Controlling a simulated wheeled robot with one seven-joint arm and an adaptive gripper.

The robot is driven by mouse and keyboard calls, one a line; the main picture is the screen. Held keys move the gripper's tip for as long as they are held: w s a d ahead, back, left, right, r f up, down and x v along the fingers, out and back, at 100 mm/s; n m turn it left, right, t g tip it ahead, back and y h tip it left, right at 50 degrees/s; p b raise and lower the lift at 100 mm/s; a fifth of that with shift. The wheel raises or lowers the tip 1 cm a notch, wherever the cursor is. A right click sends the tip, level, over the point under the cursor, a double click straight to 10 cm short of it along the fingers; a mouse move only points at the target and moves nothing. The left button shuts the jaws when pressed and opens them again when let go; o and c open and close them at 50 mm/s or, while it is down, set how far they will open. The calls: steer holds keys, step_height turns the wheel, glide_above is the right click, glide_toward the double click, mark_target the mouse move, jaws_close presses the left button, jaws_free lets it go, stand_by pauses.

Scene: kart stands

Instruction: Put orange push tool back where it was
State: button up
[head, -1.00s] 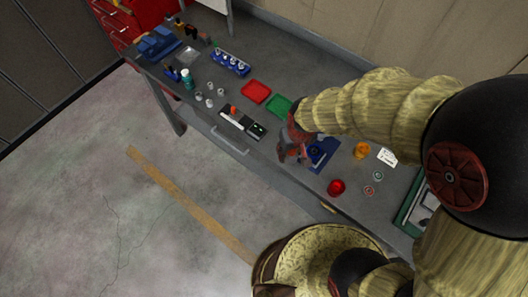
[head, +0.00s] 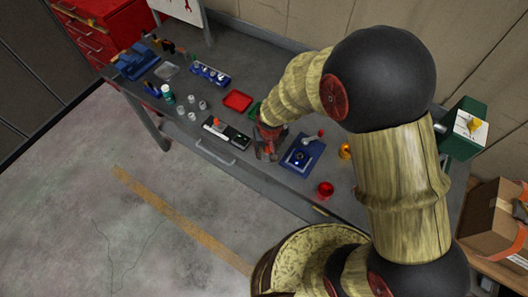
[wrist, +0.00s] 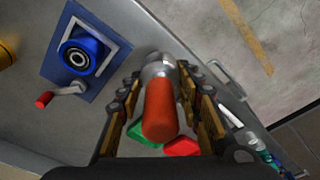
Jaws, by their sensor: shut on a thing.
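My gripper (head: 268,157) is over the workbench, between the black-and-white holder and the blue fixture. In the wrist view my gripper (wrist: 160,108) is shut on the orange push tool (wrist: 160,108), with its orange-red handle between the fingers and a grey metal end beyond. The tool is hard to make out in the head view. The blue fixture (head: 293,165) has a round part and a red-knobbed crank; it also shows at upper left in the wrist view (wrist: 62,72). The tool's earlier place cannot be told from these frames.
A black-and-white holder (head: 238,138) with a small orange piece lies left of my gripper. A red tray (head: 237,100) and a partly hidden green tray (head: 255,109) lie behind. A red cup (head: 325,189) stands near the front edge. Several small grey cups stand farther left.

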steer(key=w+f, duration=0.2)
steer(key=f, duration=0.1)
steer(key=w+f, duration=0.1)
steer(key=f, duration=0.1)
steer(key=shift+w+a, duration=0.35)
steer(key=shift+f, duration=1.4)
steer(key=shift+f+b, duration=0.2)
steer(key=shift+b, duration=0.1)
steer(key=o, duration=1.1)
steer(key=shift+o, duration=0.3)
steer(key=shift+r, duration=0.1)
step_height(320, 180, up, 12)
steer(key=s+p, duration=0.1)
steer(key=s, duration=0.1)
